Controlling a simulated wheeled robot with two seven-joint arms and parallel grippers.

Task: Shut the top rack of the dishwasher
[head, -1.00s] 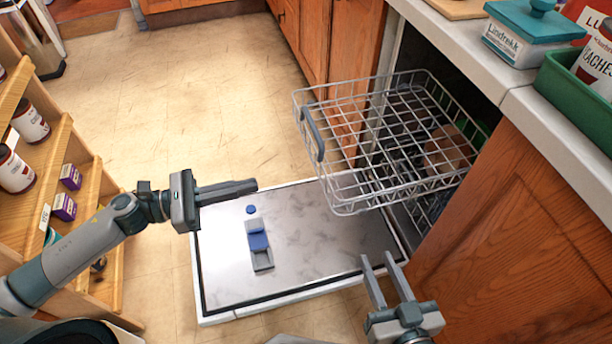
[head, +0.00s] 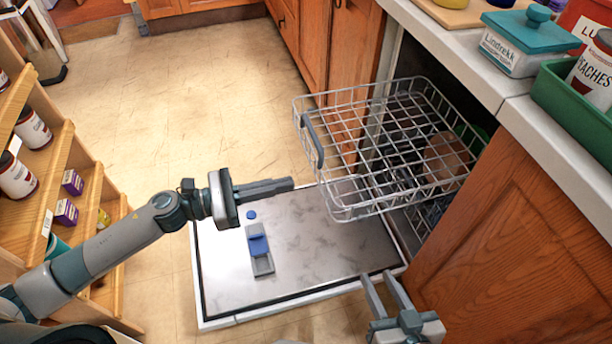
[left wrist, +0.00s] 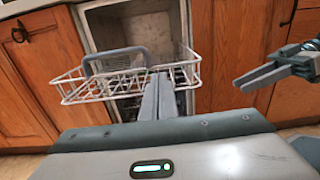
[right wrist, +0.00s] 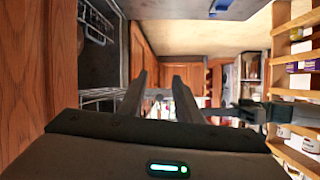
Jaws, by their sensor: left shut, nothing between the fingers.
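The top rack (head: 420,140), a white wire basket with a grey handle (head: 312,140) on its front, is pulled out of the dishwasher over the lowered door (head: 320,255). It also shows in the left wrist view (left wrist: 100,88), with its handle (left wrist: 116,60) facing me. My left gripper (head: 292,184) is shut and empty, pointing at the rack's front, a little left of it and apart from it. My right gripper (head: 385,283) is open and empty, low in front of the cabinet near the door's right edge. In the right wrist view its two fingers (right wrist: 155,90) stand apart.
A blue and grey detergent compartment (head: 260,250) is on the inside of the door. A wooden shelf (head: 75,190) with jars and boxes stands at the left. The counter (head: 480,70) with a teal-lidded box (head: 525,40) runs above the dishwasher. The floor (head: 190,90) beyond the door is clear.

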